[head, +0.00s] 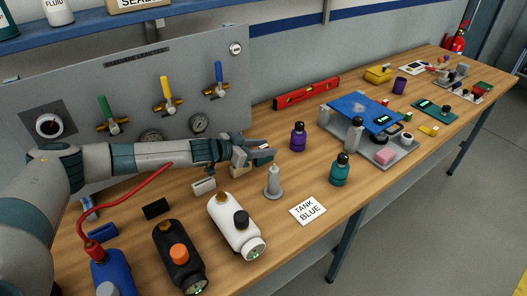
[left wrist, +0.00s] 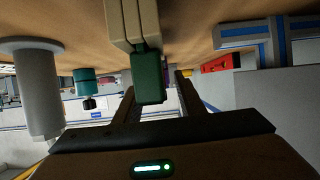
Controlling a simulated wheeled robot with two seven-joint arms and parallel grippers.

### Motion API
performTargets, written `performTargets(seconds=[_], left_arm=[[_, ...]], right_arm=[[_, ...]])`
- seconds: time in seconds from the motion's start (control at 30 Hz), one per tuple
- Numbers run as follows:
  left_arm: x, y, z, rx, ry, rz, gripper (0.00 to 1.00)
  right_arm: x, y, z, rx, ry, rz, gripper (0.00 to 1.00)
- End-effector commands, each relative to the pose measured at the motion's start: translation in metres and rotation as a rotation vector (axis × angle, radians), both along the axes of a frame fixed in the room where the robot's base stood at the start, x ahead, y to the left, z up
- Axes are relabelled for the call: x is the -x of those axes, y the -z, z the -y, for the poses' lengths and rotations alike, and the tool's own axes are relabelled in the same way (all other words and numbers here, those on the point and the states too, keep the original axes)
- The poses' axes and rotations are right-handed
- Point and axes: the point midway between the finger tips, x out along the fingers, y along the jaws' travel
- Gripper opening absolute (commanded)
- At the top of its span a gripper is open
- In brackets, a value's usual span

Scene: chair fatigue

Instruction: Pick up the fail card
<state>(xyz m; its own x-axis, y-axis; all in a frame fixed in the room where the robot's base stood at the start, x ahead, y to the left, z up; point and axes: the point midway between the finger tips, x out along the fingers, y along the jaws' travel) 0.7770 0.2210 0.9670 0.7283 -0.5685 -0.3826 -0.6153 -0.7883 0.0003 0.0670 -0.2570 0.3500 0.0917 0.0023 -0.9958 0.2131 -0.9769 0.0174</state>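My left gripper (head: 262,152) reaches in from the left at a small beige block (head: 240,171) on the workbench. In the left wrist view its two fingers (left wrist: 155,105) are apart. A dark green piece (left wrist: 149,78) shows between them, against the slotted beige block (left wrist: 131,22), with gaps to the fingers. I cannot tell how deep it sits between them. I can read no fail lettering, so I cannot tell which piece is the fail card. My right gripper is out of view.
A grey valve panel (head: 75,90) rises behind my arm. A "TANK BLUE" card (head: 308,210) lies near the front edge. Free wood lies right of the purple bottle.

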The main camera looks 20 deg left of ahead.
Motion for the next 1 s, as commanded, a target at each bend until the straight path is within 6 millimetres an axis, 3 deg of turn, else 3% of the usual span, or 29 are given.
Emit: performTargets(seconds=[0.23,0.4,0.77,1.0], left_arm=[[0.0,0.0,0.0,0.0,0.0,0.0,0.36],[0.0,0.0,0.0,0.0,0.0,0.0,0.0],[0.0,-0.001,0.0,0.0,0.0,0.0,0.0],[-0.001,-0.014,0.0,0.001,0.0,0.002,0.0]], right_arm=[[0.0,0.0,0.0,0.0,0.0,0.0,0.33],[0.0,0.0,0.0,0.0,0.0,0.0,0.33],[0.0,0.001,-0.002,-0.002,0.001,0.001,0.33],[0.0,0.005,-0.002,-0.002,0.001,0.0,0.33]])
